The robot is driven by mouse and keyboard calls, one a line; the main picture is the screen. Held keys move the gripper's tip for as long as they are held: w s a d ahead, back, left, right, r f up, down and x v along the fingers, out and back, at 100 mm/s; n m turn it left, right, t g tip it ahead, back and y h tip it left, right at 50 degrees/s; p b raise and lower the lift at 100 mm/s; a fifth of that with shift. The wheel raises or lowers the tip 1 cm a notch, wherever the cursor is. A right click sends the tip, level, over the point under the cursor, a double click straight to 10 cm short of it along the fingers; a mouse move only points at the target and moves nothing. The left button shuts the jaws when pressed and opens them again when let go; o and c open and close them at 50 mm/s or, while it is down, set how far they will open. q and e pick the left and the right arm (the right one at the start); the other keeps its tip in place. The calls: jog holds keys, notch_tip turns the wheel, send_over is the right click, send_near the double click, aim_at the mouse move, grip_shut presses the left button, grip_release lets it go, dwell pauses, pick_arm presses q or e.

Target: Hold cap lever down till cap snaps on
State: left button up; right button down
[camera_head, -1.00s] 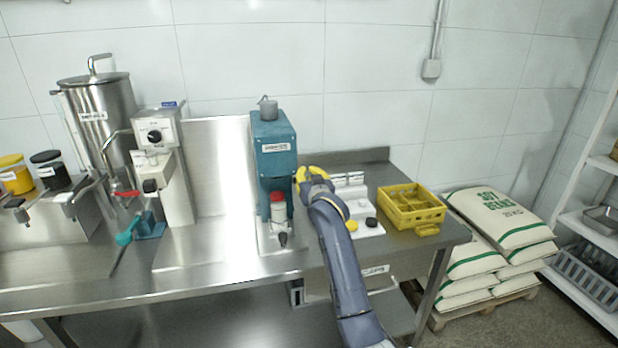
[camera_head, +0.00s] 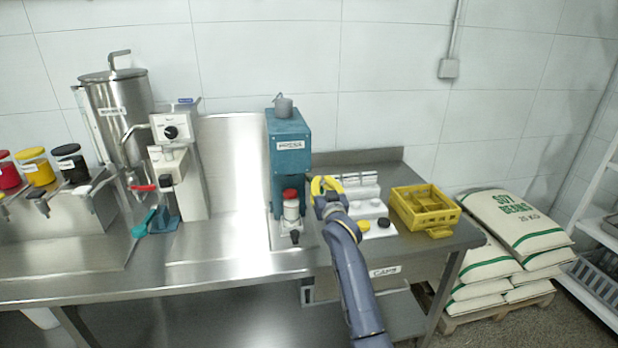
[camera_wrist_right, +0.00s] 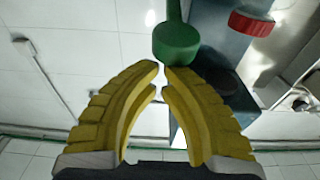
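The teal press (camera_head: 289,135) stands on the steel table in the head view. A white bottle (camera_head: 291,210) with a red cap (camera_head: 290,194) stands upright under its head; whether the cap is seated cannot be told. The red cap also shows at the top of the right wrist view (camera_wrist_right: 251,23). The lever is hidden in the head view. My right gripper (camera_head: 325,185) is right of the press, its yellow fingertips (camera_wrist_right: 161,68) nearly meeting with nothing between them. My left gripper is out of view.
A white rack (camera_head: 372,212) with dark and yellow caps and a yellow crate (camera_head: 425,222) are right of my arm. A steel tank (camera_head: 115,110) and a mill (camera_head: 180,160) with a red handle stand left. Bare steel table (camera_head: 215,250) lies between mill and press.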

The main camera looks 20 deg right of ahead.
notch_tip(320, 180, down, 9)
jog(key=s, duration=0.1)
jog(key=shift+s+r, duration=0.15)
jog(key=shift+s, duration=0.1)
jog(key=shift+a, duration=0.1)
dwell(0.4)
dwell(2.8)
jog(key=s+f, duration=0.1)
jog(key=s, duration=0.1)
jog(key=s+a+f, duration=0.1)
jog(key=s+f, duration=0.1)
jog(key=s, duration=0.1)
jog(key=s+f, duration=0.2)
jog(key=s, duration=0.1)
jog(key=shift+s+a+f, duration=0.1)
jog(key=shift+a+f, duration=0.1)
jog(key=shift+f, duration=0.05)
dwell(0.8)
